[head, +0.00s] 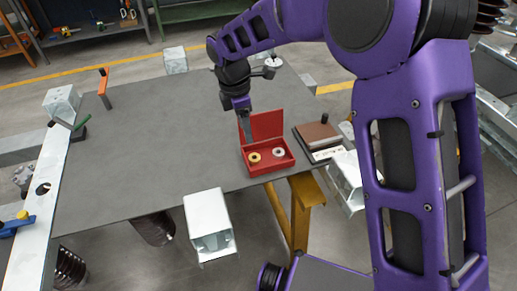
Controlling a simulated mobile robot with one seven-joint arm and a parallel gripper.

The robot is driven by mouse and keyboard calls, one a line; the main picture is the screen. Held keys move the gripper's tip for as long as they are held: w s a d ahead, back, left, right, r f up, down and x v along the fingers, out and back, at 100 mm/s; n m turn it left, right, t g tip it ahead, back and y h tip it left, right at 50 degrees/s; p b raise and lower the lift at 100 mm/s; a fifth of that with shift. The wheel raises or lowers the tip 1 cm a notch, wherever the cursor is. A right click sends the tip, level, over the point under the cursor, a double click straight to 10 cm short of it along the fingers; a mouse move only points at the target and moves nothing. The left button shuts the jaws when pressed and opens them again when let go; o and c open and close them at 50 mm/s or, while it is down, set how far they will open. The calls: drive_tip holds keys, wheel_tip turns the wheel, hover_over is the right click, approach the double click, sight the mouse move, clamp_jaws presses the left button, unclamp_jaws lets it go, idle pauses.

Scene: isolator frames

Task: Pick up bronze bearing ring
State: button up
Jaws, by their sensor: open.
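The bronze bearing ring (254,157) lies in the left part of an open red box (270,170). A silver ring (278,152) lies beside it on the right. The box's lid (267,125) stands raised at the back. My gripper (246,125) points down over the back left of the box, beside the lid. It is open and appears apart from the bronze ring, with nothing visible in it. The fingertips are small and partly merge with the box's edge, so their exact height is unclear.
The box stands near the front edge of a grey table (150,140). To its right are a brown block (316,135) and a white-faced item (327,154). An orange clamp (104,85) stands at the far left. The table's middle is clear.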

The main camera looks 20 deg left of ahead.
hover_over(254, 157)
drive_tip(key=s+a, duration=0.1)
wheel_tip(254, 157, down, 7)
drive_tip(key=shift+r+b, duration=0.1)
drive_tip(key=shift+b, duration=0.2)
drive_tip(key=shift+w+d+f+b, duration=0.1)
drive_tip(key=shift+w+d+f, duration=0.05)
drive_tip(key=shift+f, duration=0.7)
drive_tip(key=shift+w+d+f+b, duration=0.1)
drive_tip(key=shift+w+f+b, duration=0.05)
drive_tip(key=shift+f, duration=0.75)
drive_tip(key=shift+w+d+f+b, duration=0.1)
drive_tip(key=shift+w+d+f, duration=0.05)
drive_tip(key=shift+f, duration=0.7)
clamp_jaws()
